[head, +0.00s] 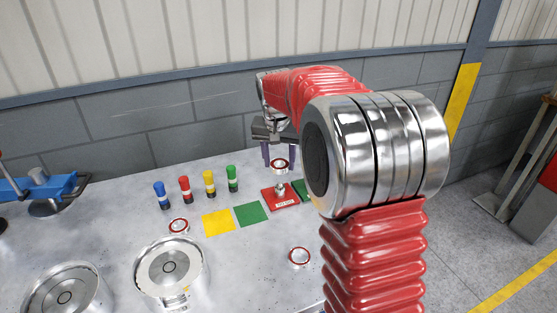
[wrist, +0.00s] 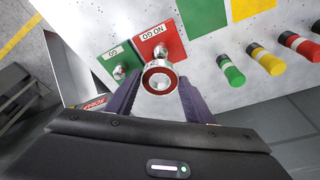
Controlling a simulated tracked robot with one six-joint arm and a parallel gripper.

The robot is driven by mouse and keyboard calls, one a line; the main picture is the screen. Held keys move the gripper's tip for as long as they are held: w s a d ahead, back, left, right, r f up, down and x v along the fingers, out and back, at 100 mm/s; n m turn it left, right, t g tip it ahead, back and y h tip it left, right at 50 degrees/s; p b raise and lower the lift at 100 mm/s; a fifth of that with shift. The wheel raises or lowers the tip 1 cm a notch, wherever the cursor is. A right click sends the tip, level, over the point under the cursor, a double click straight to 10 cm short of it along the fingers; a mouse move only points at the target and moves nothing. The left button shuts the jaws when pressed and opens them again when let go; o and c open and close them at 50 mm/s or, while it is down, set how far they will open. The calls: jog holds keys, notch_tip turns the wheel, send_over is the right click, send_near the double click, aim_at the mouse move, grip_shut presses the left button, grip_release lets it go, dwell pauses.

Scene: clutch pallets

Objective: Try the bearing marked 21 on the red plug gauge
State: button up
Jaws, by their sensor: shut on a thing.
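My gripper (head: 279,158) points down and is shut on a bearing (head: 280,167), a metal ring with a red band. In the wrist view the bearing (wrist: 160,78) sits between the purple fingertips; I cannot read a number on it. The red plug gauge (head: 279,200) stands below it, a red block with a metal plug and a white label. In the wrist view the red block (wrist: 168,40) reads NO GO, and its plug lies just beyond the bearing. In the head view the bearing hangs above the plug, apart from it.
A green gauge (wrist: 112,56) marked GO stands beside the red one. Two more bearings lie on the table (head: 178,226) (head: 299,257). Yellow (head: 218,222) and green (head: 251,214) squares lie left of the gauges, with several coloured posts (head: 209,182) behind. Round metal fixtures (head: 170,268) stand at front left.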

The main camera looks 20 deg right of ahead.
aim_at(280, 185)
jog(key=shift+f, duration=0.1)
jog(key=shift+s+a+x, duration=0.1)
jog(key=shift+s+x, duration=0.05)
jog(key=shift+x, duration=0.7)
jog(key=shift+s+a+x, duration=0.1)
jog(key=shift+s+x, duration=0.1)
jog(key=shift+x, duration=0.65)
jog(key=shift+s+a+x, duration=0.1)
jog(key=shift+s+x, duration=0.05)
jog(key=shift+x, duration=0.65)
jog(key=shift+f, duration=0.2)
jog(key=shift+s+r, duration=0.1)
jog(key=shift+f, duration=0.45)
dwell(0.4)
jog(key=o, duration=1.4)
jog(key=shift+o, duration=0.5)
